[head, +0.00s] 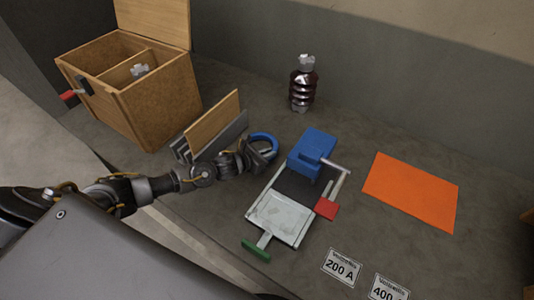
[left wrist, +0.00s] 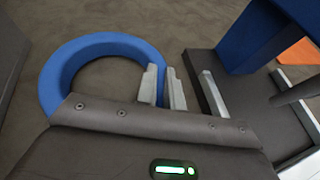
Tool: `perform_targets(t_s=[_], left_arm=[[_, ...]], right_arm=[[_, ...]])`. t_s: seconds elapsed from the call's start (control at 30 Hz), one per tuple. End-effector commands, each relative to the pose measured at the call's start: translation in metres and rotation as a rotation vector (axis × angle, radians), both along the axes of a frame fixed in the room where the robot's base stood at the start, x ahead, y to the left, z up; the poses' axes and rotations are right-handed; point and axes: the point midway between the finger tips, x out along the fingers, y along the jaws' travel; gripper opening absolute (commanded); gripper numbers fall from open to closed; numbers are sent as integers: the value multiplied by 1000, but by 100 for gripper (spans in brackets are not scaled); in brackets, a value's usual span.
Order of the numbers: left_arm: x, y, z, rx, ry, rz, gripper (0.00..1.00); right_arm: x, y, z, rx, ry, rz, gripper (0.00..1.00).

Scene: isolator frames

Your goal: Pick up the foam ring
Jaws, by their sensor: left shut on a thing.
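The foam ring (head: 264,138) is blue and lies next to the slotted rack. In the left wrist view the foam ring (left wrist: 75,55) curves in from the left, and its right side passes between the two fingers. My left gripper (head: 262,152) is shut on the ring's wall; its fingers (left wrist: 164,88) show on either side of the blue band. The near part of the ring is hidden behind the gripper body. I cannot tell whether the ring touches the table. My right gripper is not in view.
A rack with upright panels (head: 213,125) stands just left of the ring. A blue block on a sliding fixture (head: 283,217) is close on the right.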

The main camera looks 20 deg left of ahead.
Motion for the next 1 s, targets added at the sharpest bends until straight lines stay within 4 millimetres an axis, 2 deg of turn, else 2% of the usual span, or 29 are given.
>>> perform_targets(t_s=[0.17, 0.43, 0.6, 0.7, 0.8, 1.0], left_arm=[[-3, 2, 28, 2, -3, -3, 0], [-51, 20, 85, 3, -2, -4, 0], [-89, 35, 99, 3, 2, -4, 0], [-105, 42, 107, 3, 1, -2, 0], [-117, 46, 113, 2, 1, -3, 0], [-129, 51, 120, 0, 0, -1, 0]], right_arm=[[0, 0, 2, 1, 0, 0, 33], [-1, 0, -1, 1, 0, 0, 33], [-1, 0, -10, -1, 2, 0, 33], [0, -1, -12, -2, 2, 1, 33], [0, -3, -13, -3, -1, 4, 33], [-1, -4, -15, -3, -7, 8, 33]])
